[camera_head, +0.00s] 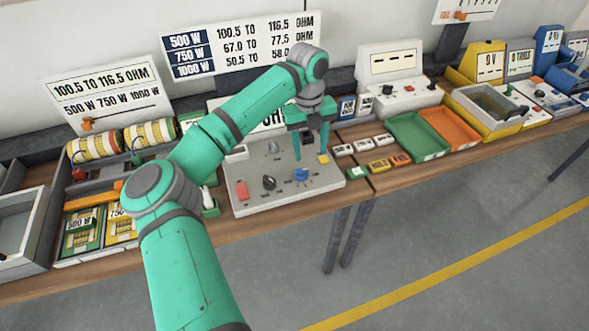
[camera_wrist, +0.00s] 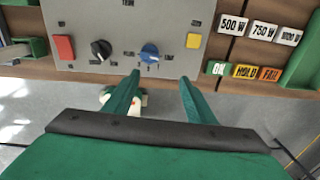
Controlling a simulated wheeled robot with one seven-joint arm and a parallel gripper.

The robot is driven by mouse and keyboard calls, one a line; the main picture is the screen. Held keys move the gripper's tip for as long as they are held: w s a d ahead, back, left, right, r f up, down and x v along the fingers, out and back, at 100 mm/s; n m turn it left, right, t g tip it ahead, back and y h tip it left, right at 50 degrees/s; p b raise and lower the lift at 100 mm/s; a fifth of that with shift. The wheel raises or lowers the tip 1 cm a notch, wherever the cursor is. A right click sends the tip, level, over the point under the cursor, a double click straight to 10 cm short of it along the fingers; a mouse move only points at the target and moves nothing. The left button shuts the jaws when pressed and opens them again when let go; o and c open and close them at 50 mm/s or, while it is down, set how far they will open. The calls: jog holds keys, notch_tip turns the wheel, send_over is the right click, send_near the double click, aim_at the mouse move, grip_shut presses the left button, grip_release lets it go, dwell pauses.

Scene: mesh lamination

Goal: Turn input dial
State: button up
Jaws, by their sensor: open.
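A light grey control panel (camera_head: 238,172) lies on the bench, and it fills the top of the wrist view (camera_wrist: 125,20). On it are a blue dial (camera_head: 301,175) and a black dial (camera_head: 269,183); both also show in the wrist view, blue (camera_wrist: 150,53) and black (camera_wrist: 101,51). I cannot read which one is the input dial. My gripper (camera_head: 311,155) is open and empty, pointing down over the right part of the panel. In the wrist view, its fingertips (camera_wrist: 159,77) appear just below the blue dial, apart from it.
A red button (camera_head: 242,190) and a yellow button (camera_head: 323,158) flank the dials. Labelled blocks (camera_head: 379,166), a green tray (camera_head: 418,137) and an orange tray (camera_head: 450,128) lie to the right. Resistor coils (camera_head: 150,134) stand to the left. The floor in front is clear.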

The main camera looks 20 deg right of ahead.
aim_at(303, 170)
jog(key=shift+y, duration=0.3)
jog(key=f, duration=0.3)
jog(key=w+a+f, duration=0.1)
jog(key=f, duration=0.2)
jog(key=a+f, duration=0.1)
jog(key=f, duration=0.3)
jog(key=shift+w, duration=0.15)
jog(key=shift+w+r, duration=0.1)
jog(key=shift+w, duration=0.1)
jog(key=c, duration=1)
jog(key=shift+o, duration=0.5)
jog(key=shift+a, duration=0.5)
jog(key=shift+w+d, duration=0.1)
jog(key=shift+d, duration=0.2)
jog(key=shift+c, duration=0.5)
jog(key=shift+a, duration=0.2)
jog(key=shift+s+d+m, duration=0.45)
jog(key=shift+d+m, duration=0.1)
jog(key=shift+m, duration=0.05)
